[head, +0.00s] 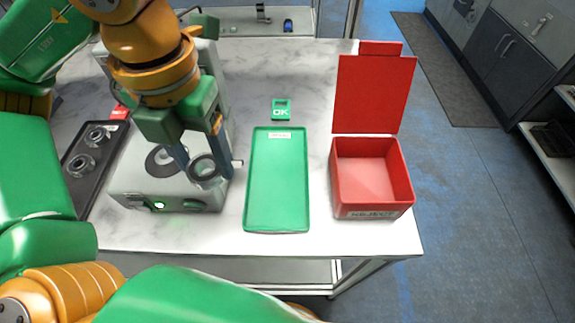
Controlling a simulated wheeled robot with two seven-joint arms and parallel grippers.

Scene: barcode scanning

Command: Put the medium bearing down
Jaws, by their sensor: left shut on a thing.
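My left gripper (204,170) points down over the right part of a grey box-shaped device (130,188). It is shut on a dark ring-shaped bearing (204,168), taken to be the medium bearing, with a finger on either side of it. The bearing is over the device's top, near its right edge; I cannot tell whether it touches the surface. A dark round plate with a light centre (158,163) shows on the device's top, partly behind a finger. My right gripper is not in view.
A black tray (70,190) with several bearings lies at the left. A flat green tray (277,190) lies right of the device, below a green OK sign (282,108). An open red reject box (372,213) stands at the table's right side. The table's back middle is clear.

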